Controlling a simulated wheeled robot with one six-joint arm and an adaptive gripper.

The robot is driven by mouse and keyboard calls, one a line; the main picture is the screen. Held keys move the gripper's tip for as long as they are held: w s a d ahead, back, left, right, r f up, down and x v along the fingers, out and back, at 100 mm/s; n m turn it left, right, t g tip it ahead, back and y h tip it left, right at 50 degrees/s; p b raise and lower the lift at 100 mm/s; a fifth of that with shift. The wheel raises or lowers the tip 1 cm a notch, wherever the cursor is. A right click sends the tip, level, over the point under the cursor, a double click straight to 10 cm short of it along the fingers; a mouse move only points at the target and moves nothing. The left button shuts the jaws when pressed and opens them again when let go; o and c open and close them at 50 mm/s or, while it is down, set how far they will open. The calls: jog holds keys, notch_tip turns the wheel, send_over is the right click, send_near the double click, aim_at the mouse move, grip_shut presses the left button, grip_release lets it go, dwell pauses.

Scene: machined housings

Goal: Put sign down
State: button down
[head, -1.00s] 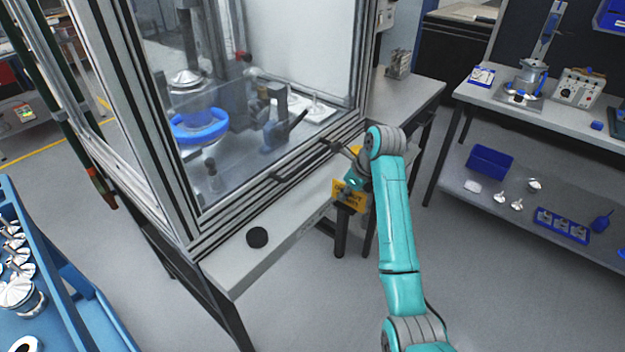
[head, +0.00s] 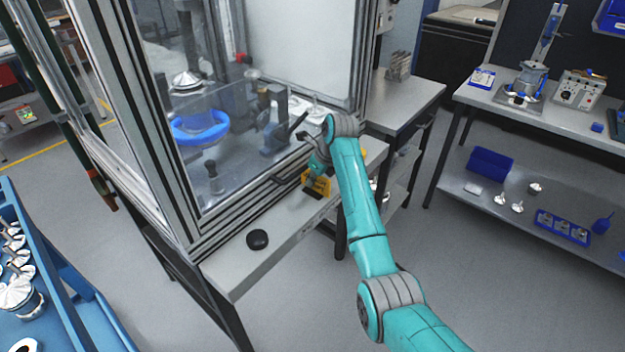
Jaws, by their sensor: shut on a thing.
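A yellow sign (head: 318,183) with dark markings is at the end of my teal arm, over the grey ledge (head: 285,232) in front of the glass cabinet. My gripper (head: 314,172) is shut on the sign. The arm's wrist partly hides the gripper, so the fingertips are hard to make out. I cannot tell whether the sign touches the ledge.
A black round knob (head: 257,239) sits on the ledge left of the sign. The cabinet's door handle (head: 287,178) is close to the sign. The ledge between knob and sign is clear. A blue cart (head: 62,262) stands at the left and a workbench (head: 560,116) at the right.

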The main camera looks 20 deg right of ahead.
jog(key=c, duration=1.3)
grip_release()
jog(key=v, duration=1.2)
